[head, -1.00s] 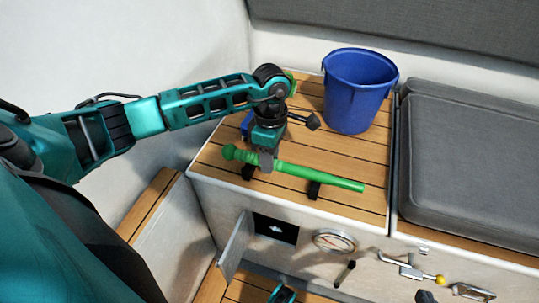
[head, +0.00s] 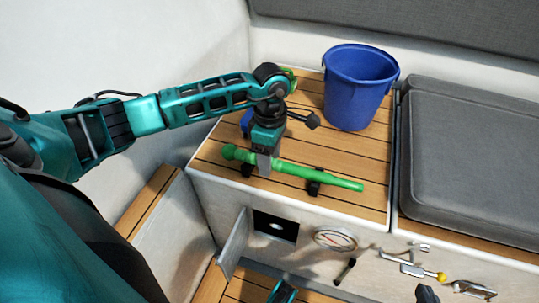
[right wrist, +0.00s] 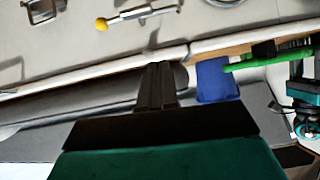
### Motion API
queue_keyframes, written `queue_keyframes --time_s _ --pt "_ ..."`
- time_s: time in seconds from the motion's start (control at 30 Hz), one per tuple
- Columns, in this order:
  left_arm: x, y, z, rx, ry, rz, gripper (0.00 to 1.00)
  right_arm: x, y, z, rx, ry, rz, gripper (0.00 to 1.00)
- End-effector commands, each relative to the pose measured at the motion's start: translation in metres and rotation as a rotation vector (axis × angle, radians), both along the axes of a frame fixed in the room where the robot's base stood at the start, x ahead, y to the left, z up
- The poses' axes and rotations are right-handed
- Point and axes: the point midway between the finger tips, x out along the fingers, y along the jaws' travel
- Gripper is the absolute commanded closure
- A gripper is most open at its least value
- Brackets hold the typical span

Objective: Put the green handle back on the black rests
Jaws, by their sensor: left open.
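The green handle (head: 335,180) is a long rod with a knob at its left end. In the head view it lies across two black rests on the teak top, the left rest (head: 247,171) and the right rest (head: 314,187). Black prongs of the right rest show on both sides of the handle. My left gripper (head: 265,165) points down at the handle near the left rest, open, with a grey finger beside the rod. Its far finger is hidden. In the right wrist view my right gripper (right wrist: 158,85) has its dark fingers together, empty, away from the handle (right wrist: 270,59).
A blue bucket (head: 358,90) stands behind the handle on the teak top (head: 215,160). A grey cushion (head: 470,160) lies to the right.

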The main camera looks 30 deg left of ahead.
Motion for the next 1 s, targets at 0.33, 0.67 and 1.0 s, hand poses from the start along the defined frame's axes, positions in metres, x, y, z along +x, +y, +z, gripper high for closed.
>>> queue_keyframes --time_s 0.33,0.67,1.0 --pt "0.005 0.002 0.048 0.001 -0.005 0.000 0.42 0.001 -0.004 0.013 -0.005 -0.010 -0.007 1.00" --pt "0.011 0.005 0.113 0.001 -0.003 0.000 0.42 -0.004 -0.009 0.014 -0.018 -0.001 -0.013 1.00" --pt "0.012 0.006 0.129 0.000 0.000 0.000 0.42 -0.005 -0.012 0.013 -0.024 -0.002 -0.014 1.00"
